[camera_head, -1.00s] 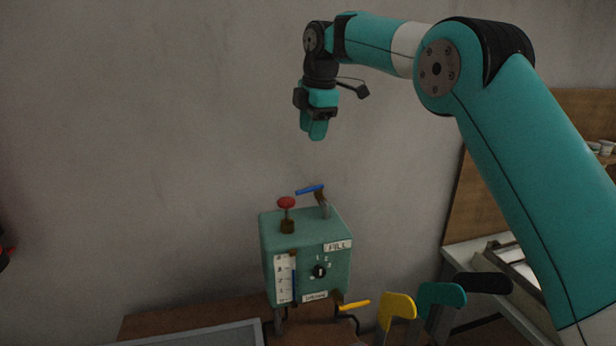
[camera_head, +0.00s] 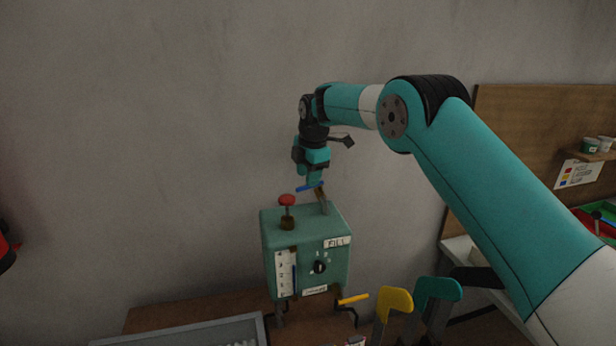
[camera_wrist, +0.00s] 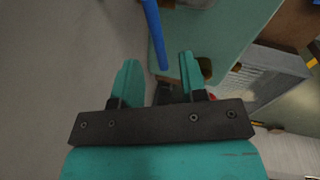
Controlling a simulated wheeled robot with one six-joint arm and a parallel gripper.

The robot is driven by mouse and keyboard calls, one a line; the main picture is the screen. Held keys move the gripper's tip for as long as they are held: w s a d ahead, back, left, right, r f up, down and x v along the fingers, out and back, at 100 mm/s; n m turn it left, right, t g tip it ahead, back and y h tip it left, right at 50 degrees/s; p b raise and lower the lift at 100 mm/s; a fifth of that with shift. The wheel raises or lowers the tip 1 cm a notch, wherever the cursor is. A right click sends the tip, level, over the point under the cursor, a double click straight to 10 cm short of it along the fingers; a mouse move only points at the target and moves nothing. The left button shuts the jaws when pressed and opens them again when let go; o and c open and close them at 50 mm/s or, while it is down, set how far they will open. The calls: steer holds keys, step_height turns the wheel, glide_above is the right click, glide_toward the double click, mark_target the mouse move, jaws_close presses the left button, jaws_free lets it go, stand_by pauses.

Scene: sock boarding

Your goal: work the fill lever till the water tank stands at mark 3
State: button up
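The teal water tank (camera_head: 290,230) stands on the brown bench, with a FILL label on its front. The fill lever, a blue-handled bar (camera_head: 308,187), sits on its top at the right, and also shows in the wrist view (camera_wrist: 154,35). My gripper (camera_head: 314,180) points down at the blue handle. In the wrist view, its fingers (camera_wrist: 158,62) are open and apart, with the handle between them in the picture; I cannot tell whether they touch it. A white gauge (camera_head: 282,272) with numbered marks and a blue column is on the tank's front; the exact level is too small to read.
A red knob (camera_head: 287,200) stands on the tank top, left of the lever. A black dial (camera_head: 320,267) is on the front, and a yellow-handled lever (camera_head: 353,299) is low at the right. Yellow (camera_head: 396,302) and teal (camera_head: 438,289) boards stand further right.

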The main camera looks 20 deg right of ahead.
steer(key=shift+w+a+f+p, duration=0.1)
steer(key=shift+w+f+p, duration=0.1)
steer(key=shift+f, duration=0.5)
steer(key=shift+w+f+p, duration=0.1)
steer(key=shift+f+p, duration=0.05)
steer(key=shift+f, duration=0.55)
